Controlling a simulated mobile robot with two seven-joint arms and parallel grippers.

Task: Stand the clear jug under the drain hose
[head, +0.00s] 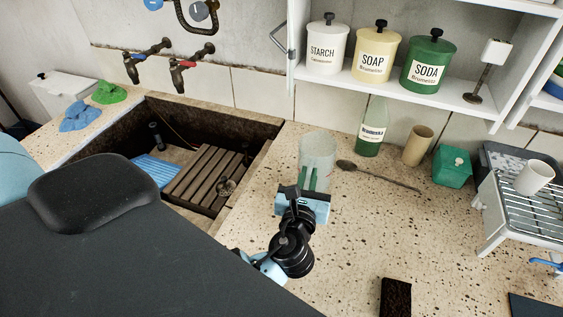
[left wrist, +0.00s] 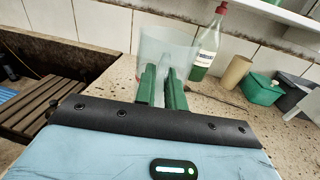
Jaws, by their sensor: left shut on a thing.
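The clear jug (head: 318,150) is upright on the speckled counter, just right of the stone trough; I cannot tell whether its base touches the stone. My left gripper (head: 310,178) is shut on the jug from the near side, its green fingers showing against the clear wall. The jug also shows in the left wrist view (left wrist: 165,50), with the green fingers (left wrist: 162,85) at its lower part. I cannot pick out the drain hose for certain; a dark upright pipe (head: 155,132) stands inside the trough. My right gripper is not in view.
The trough's slatted wooden rack (head: 203,176) lies left of the jug. A shelf with canisters (head: 375,65) overhangs. The front counter is mostly clear around a dark block (head: 396,298).

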